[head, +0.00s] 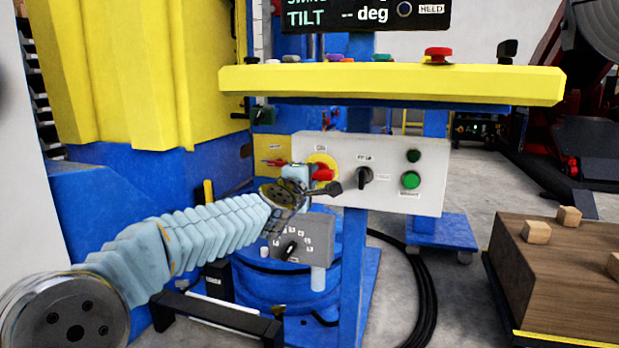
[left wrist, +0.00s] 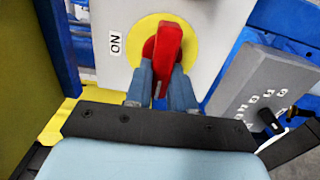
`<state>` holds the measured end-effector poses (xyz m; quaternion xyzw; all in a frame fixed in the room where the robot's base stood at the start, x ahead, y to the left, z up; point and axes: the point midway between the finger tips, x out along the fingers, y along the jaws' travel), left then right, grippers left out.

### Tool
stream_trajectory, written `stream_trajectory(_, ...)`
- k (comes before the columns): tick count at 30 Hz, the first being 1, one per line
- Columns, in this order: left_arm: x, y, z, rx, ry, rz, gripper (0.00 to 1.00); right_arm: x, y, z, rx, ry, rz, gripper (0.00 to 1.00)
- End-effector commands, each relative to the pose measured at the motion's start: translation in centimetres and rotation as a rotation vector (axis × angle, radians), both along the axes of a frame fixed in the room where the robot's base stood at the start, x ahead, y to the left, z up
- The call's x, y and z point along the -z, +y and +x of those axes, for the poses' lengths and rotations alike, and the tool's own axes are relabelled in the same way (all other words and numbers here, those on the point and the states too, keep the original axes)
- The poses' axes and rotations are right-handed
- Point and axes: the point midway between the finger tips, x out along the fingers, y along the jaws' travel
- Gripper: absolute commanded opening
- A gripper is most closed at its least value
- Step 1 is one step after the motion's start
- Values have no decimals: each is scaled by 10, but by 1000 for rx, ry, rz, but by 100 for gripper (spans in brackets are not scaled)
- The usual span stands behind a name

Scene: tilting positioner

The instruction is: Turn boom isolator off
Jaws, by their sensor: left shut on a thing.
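The boom isolator is a red rotary handle on a yellow disc (head: 318,160), set in the light grey panel (head: 425,200). In the left wrist view the red handle (left wrist: 166,48) stands nearly upright, tilted slightly, on the yellow disc (left wrist: 196,42), with an ON label (left wrist: 115,44) to its left. My left gripper (left wrist: 163,84) is shut on the lower part of the red handle, one finger on each side. In the head view my left gripper (head: 312,178) is at the handle and hides part of it. My right gripper is not in view.
A black selector knob (head: 365,175) and green buttons (head: 411,180) sit to the right on the panel. A yellow console ledge (head: 390,82) overhangs it. A grey selector box (head: 302,238) is below. Wooden blocks (head: 537,231) lie on a crate at right.

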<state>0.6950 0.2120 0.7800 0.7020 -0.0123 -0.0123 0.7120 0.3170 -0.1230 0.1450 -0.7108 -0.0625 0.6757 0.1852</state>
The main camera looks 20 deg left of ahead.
Motion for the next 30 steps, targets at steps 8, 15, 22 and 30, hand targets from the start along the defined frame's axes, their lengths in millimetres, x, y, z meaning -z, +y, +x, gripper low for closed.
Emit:
stream_trajectory(8, -3, 2, 0, -5, -6, -4, 34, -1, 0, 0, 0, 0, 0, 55)
stream_trajectory(15, -1, 1, 0, -2, -3, -2, 49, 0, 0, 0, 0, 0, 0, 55)
stream_trajectory(22, -2, 1, -7, -2, -3, -2, 49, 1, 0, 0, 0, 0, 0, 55)
stream_trajectory(30, -2, 3, -64, -2, -5, -2, 49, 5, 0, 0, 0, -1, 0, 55)
